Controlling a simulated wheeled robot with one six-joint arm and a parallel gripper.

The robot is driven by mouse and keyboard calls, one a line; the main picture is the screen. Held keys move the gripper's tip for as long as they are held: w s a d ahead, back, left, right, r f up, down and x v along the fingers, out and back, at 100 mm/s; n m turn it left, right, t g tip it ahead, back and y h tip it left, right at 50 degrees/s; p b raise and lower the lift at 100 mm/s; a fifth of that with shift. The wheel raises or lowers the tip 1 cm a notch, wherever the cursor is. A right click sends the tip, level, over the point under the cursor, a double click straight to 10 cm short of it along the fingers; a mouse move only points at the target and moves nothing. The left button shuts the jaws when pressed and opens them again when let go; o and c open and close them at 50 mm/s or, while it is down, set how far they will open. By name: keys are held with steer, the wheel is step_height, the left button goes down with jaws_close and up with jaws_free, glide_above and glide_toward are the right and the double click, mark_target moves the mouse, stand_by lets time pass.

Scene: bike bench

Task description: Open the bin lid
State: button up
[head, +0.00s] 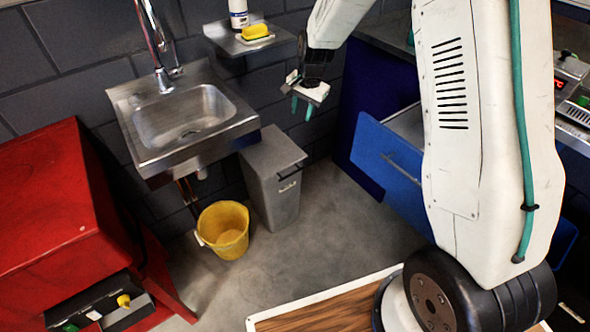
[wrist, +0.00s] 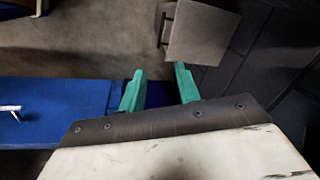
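The grey bin (head: 275,195) stands on the floor against the wall, right of the sink. Its flat lid (head: 272,153) lies shut on top, with a dark bar handle (head: 291,171) at the front edge. In the wrist view the lid (wrist: 202,35) shows from above near the top, with its handle (wrist: 163,29) on the left side. My gripper (head: 301,108) hangs above and to the right of the bin in the head view, apart from it. Its green fingers (wrist: 160,88) are spread and nothing is between them.
A yellow bucket (head: 224,230) stands left of the bin. The metal sink (head: 185,120) and a shelf (head: 250,40) with a yellow sponge are on the wall. An open blue drawer (head: 387,160) juts out to the right. The floor (head: 330,220) before the bin is clear.

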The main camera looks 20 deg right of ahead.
mark_target(294, 172)
steer(key=w+f+m, duration=0.1)
steer(key=w+f, duration=0.1)
steer(key=f, duration=0.9)
steer(key=w+f+m, duration=0.2)
steer(key=w+f, duration=0.1)
steer(key=f, duration=0.9)
steer(key=w+f+m, duration=0.1)
steer(key=w+f, duration=0.2)
steer(key=f, duration=0.8)
steer(key=shift+d+f+m, duration=0.1)
steer(key=shift+f+m, duration=0.15)
steer(key=shift+m, duration=0.15)
jaws_close()
